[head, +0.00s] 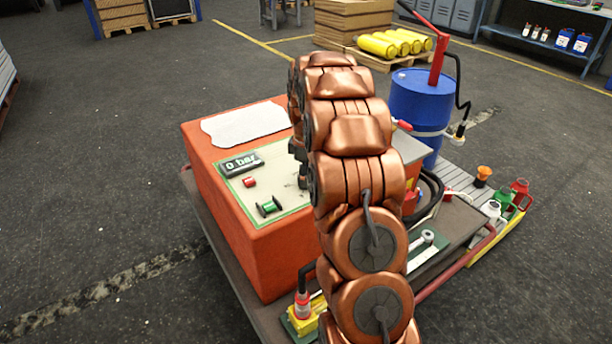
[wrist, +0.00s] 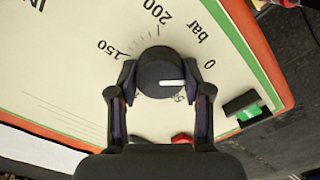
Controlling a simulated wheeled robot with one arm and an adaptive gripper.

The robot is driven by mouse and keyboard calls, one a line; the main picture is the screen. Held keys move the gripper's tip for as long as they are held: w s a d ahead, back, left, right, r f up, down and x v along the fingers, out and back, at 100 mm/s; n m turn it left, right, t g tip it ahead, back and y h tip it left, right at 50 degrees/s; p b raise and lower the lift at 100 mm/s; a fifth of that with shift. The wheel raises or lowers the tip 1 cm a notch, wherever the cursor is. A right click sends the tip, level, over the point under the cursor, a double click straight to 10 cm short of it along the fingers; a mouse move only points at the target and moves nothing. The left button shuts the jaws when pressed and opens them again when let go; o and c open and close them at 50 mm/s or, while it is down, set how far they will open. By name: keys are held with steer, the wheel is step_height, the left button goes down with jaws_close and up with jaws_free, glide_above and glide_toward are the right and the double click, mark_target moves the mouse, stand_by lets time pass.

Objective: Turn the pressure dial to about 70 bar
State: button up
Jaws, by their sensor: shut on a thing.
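The pressure dial is a round black knob (wrist: 158,72) with a white pointer line, on a cream panel (wrist: 75,75) in the wrist view. The line points right, roughly between the 0 mark and a partly hidden 50. My gripper (wrist: 161,80) is shut on the knob, one finger on each side. In the head view the dial is hidden behind my arm and my gripper (head: 302,168) shows only in part. A display (head: 241,163) on the panel reads 0 bar.
The panel tops an orange cabinet (head: 240,250). A white cloth-like sheet (head: 245,124) lies on the cabinet's back edge. A blue drum (head: 418,100) stands behind right.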

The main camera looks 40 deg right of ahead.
steer(key=shift+m, duration=0.4)
steer(key=m+b, duration=0.1)
steer(key=m, duration=0.2)
steer(key=shift+f+m, duration=0.1)
steer(key=shift+m, duration=0.3)
steer(key=m+b, duration=0.1)
steer(key=m, duration=0.3)
steer(key=shift+m, duration=0.3)
steer(key=m, duration=0.4)
steer(key=shift+b, duration=0.3)
steer(key=m, duration=0.5)
steer(key=shift+m, duration=0.4)
steer(key=o, duration=1.2)
steer(key=shift+c, duration=0.2)
